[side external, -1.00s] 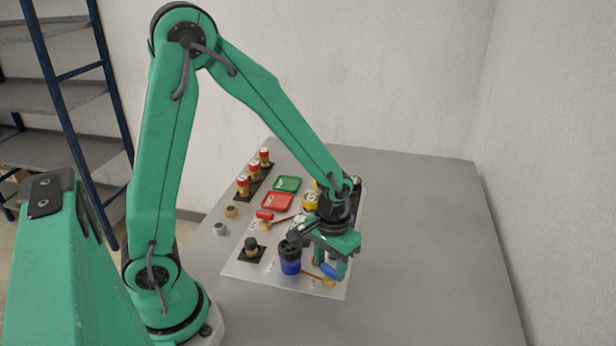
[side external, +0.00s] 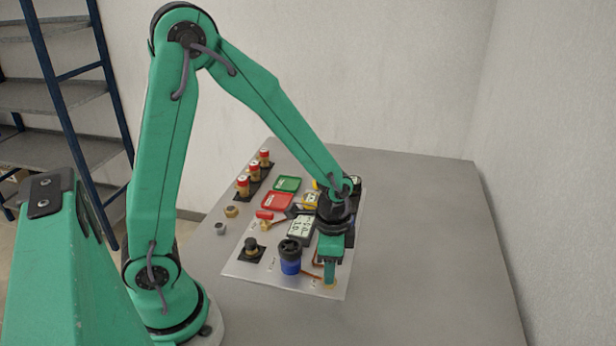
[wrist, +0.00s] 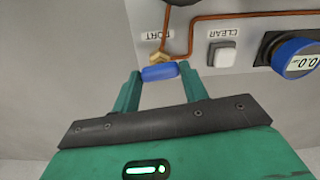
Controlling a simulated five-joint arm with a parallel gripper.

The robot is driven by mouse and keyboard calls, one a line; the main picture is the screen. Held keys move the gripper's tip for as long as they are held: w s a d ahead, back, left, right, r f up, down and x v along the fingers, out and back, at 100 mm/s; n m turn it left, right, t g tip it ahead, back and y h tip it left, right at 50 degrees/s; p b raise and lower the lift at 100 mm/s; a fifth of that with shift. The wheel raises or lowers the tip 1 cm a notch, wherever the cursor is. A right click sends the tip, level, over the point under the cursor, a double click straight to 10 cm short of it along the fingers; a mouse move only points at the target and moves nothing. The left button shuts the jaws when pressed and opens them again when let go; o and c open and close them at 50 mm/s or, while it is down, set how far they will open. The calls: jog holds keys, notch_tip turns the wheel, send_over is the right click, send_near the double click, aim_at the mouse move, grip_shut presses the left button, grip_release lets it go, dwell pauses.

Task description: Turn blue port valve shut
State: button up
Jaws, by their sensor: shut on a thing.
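The blue port valve handle (wrist: 160,73) is a short blue bar in the wrist view, lying roughly level in the picture just below the brass valve body (wrist: 158,57) and the PORT label. My gripper (wrist: 161,86) is shut on this handle, with one green finger at each end of it. In the side view my gripper (side external: 330,279) points down at the front right corner of the panel, seen nearly edge-on. It hides the blue handle there.
A white CLEAR button (wrist: 222,55) and copper pipes (wrist: 196,40) lie near the valve. Red-topped fittings (side external: 242,187) stand farther back. The table's right side is clear.

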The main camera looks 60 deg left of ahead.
jog(key=shift+r+m, duration=0.1)
jog(key=shift+m, duration=0.5)
jog(key=o, duration=1)
jog(key=shift+r, duration=3.85)
